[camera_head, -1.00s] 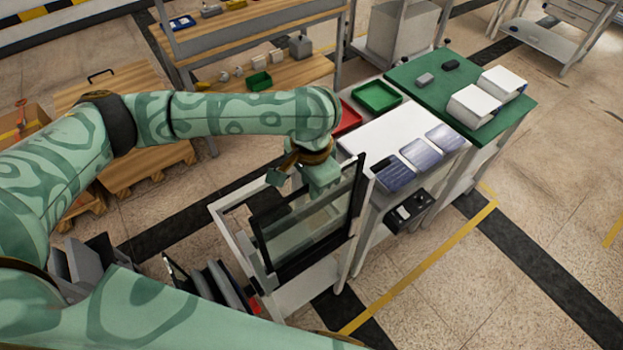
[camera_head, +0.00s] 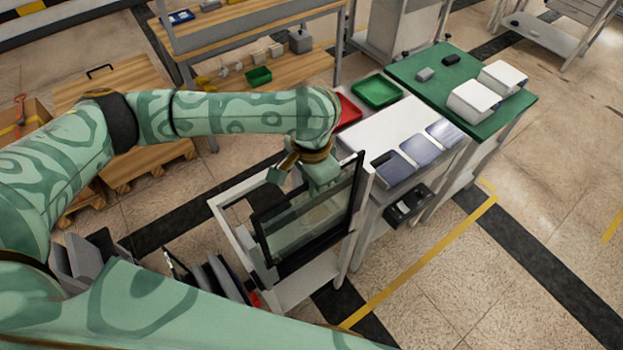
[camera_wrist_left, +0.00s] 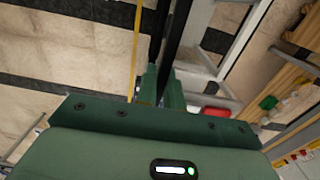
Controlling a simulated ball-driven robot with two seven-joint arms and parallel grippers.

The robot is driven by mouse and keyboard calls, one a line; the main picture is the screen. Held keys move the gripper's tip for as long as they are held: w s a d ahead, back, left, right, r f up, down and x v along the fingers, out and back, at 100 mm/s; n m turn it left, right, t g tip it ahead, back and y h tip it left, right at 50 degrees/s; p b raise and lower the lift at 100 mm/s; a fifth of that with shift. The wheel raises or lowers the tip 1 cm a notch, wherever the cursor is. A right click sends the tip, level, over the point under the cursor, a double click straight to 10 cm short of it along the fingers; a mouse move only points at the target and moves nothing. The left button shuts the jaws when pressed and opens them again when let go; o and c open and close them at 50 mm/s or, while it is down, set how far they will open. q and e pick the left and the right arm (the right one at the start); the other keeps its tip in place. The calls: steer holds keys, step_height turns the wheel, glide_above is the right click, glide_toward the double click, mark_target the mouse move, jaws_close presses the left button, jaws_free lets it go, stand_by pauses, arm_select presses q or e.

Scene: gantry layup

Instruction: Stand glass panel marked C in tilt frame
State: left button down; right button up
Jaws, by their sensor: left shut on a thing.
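A dark-framed glass panel (camera_head: 312,222) stands nearly upright in the head view, at the white frame stand (camera_head: 228,226). I cannot read a letter on it. My left gripper (camera_head: 325,186) is behind the panel and shut on its upper part; the glass partly covers it. In the left wrist view the gripper fingers (camera_wrist_left: 162,88) close on the panel's dark edge (camera_wrist_left: 172,40), seen edge-on. Whether the panel's lower edge rests on the stand, I cannot tell. My right gripper is not in view.
Several dark panels (camera_head: 215,280) lean in a rack at the lower left of the stand. To the right is a white table (camera_head: 385,127) with blue-grey plates (camera_head: 393,168), a green tray (camera_head: 377,92) and a red tray (camera_head: 347,110). A green-topped table (camera_head: 425,68) adjoins it.

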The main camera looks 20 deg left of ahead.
arm_select(q)
steer(key=c, duration=1.5)
jaws_free()
steer(key=shift+f, duration=0.1)
steer(key=shift+o, duration=0.2)
step_height(320, 180, up, 16)
steer(key=p, duration=0.2)
steer(key=shift+r+p, duration=0.25)
steer(key=shift+p, duration=0.1)
steer(key=shift+s+f, duration=0.1)
